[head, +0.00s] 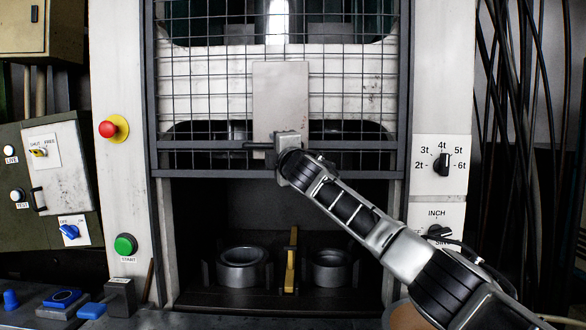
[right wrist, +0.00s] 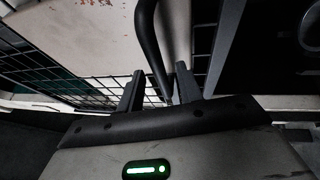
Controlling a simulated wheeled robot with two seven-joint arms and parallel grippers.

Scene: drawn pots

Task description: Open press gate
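The press gate (head: 200,85) is a dark-framed wire mesh with a pale plate (head: 280,95) in its middle. Its bottom rail lies above an open gap through which the press bed shows. My right gripper (head: 272,146) is at the lower end of the plate, by a dark handle bar, in front of the gate. In the right wrist view, the dark handle bar (right wrist: 152,45) runs down between the two fingers of my right gripper (right wrist: 158,88). The fingers stand apart, with a gap beside the bar. My left gripper is out of view.
Two round metal dies (head: 242,267) and a yellow upright piece (head: 291,262) stand on the bed below the gate. A red button (head: 108,129) and green start button (head: 125,244) are on the left post. Dials (head: 442,163) are on the right post, with hanging cables beyond.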

